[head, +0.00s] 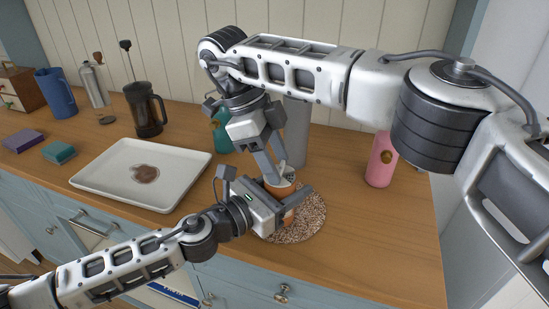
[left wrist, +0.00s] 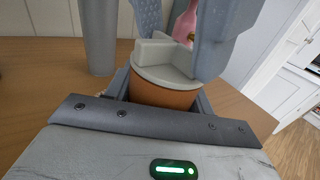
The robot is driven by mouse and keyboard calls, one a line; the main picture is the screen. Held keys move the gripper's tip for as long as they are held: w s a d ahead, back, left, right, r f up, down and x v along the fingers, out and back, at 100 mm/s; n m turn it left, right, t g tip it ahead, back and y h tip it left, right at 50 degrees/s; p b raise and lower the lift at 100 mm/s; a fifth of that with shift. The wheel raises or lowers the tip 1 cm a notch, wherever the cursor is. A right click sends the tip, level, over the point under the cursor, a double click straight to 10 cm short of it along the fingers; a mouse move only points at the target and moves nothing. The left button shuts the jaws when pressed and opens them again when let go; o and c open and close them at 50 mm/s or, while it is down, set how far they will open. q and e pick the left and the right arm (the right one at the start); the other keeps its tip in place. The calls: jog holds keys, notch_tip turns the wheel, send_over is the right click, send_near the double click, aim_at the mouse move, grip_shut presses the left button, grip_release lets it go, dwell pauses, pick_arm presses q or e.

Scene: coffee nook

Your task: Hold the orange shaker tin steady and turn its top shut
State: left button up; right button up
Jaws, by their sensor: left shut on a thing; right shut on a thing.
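The orange shaker tin (head: 279,189) stands upright on a round speckled mat (head: 303,231). Its orange body (left wrist: 160,95) and pale grey top (left wrist: 163,65) show in the left wrist view. My left gripper (head: 291,201) comes in low from the left and is shut around the tin's body. My right gripper (head: 279,170) reaches down from above and is shut on the tin's grey top. Its fingers (left wrist: 185,35) stand at both sides of the top's raised grip in the left wrist view. Much of the tin is hidden by my grippers.
A grey cylinder (head: 297,130) and a teal container (head: 221,135) stand close behind the tin. A pink bottle (head: 381,160) stands to the right. A white tray (head: 110,171) with a brown patch lies left. The counter at front right is clear.

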pick_arm(q)
jog(key=shift+f, duration=0.1)
pick_arm(e)
jog(key=m, duration=0.2)
jog(key=m+g, duration=0.1)
jog(key=m, duration=0.1)
jog(key=shift+w+m+g+y, duration=0.15)
jog(key=shift+m+g+y, duration=0.15)
jog(key=shift+y, duration=0.1)
jog(key=m, duration=0.1)
jog(key=m+y, duration=0.1)
jog(key=m, duration=0.1)
jog(key=m+g, duration=0.1)
jog(key=shift+w+d+m, duration=0.2)
jog(key=shift+d+m, duration=0.05)
jog(key=shift+m, duration=0.05)
jog(key=m, duration=0.1)
jog(key=m+y, duration=0.1)
jog(key=m, duration=0.1)
jog(key=m+y, duration=0.1)
jog(key=shift+d+m+g, duration=0.25)
jog(key=shift+m+g, duration=0.05)
jog(key=shift+g, duration=0.1)
jog(key=shift+w+d+m+y, duration=0.15)
jog(key=shift+m+y, duration=0.65)
jog(key=shift+m, duration=1.4)
jog(key=o, duration=1)
